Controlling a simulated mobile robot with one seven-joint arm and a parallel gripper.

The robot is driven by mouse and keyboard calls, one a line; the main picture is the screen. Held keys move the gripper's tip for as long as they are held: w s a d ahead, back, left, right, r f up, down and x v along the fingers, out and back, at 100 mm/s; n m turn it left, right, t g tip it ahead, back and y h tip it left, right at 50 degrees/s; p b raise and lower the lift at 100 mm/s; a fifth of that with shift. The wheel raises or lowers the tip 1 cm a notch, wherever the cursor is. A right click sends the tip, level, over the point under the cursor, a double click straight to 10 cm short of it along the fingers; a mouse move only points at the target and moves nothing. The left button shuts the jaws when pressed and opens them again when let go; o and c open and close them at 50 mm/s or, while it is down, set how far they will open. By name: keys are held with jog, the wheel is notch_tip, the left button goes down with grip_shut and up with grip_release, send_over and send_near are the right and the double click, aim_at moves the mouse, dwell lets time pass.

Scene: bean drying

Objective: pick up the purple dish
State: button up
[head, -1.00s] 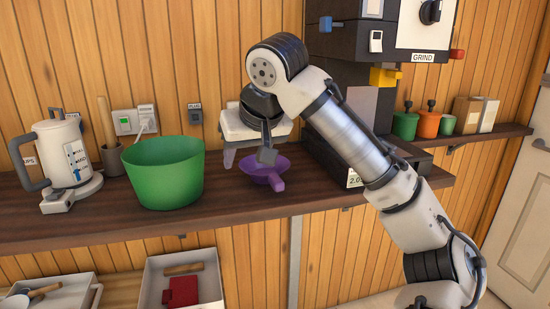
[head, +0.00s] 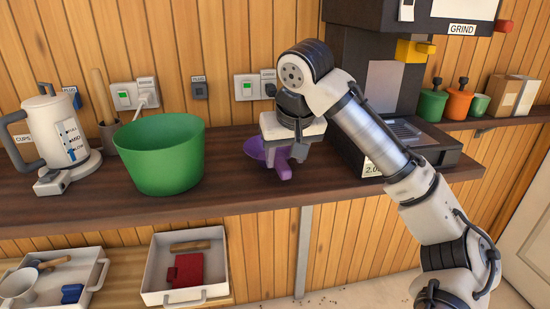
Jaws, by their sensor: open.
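The purple dish (head: 254,149) sits on the dark wooden shelf, to the right of the green bowl. Its short handle (head: 282,163) points toward the front edge. My gripper (head: 284,160) is open and points down over the dish, with its fingers at the handle. The gripper body hides the right part of the dish. I cannot tell whether the fingers touch the handle.
The green bowl (head: 162,155) and the white kettle (head: 54,140) stand to the left. The black grinder (head: 352,50) stands to the right. Below the shelf are white trays (head: 150,272) holding tools. The shelf between bowl and dish is clear.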

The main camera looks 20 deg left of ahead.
aim_at(286, 169)
jog(key=x, duration=0.2)
jog(key=p+x, duration=0.1)
jog(key=x, duration=0.1)
jog(key=shift+w+d+f, duration=0.1)
jog(key=shift+d, duration=0.15)
jog(key=shift+w+a+f+p, duration=0.15)
jog(key=shift+f+p, duration=0.15)
jog(key=shift+f, duration=0.3)
grip_shut()
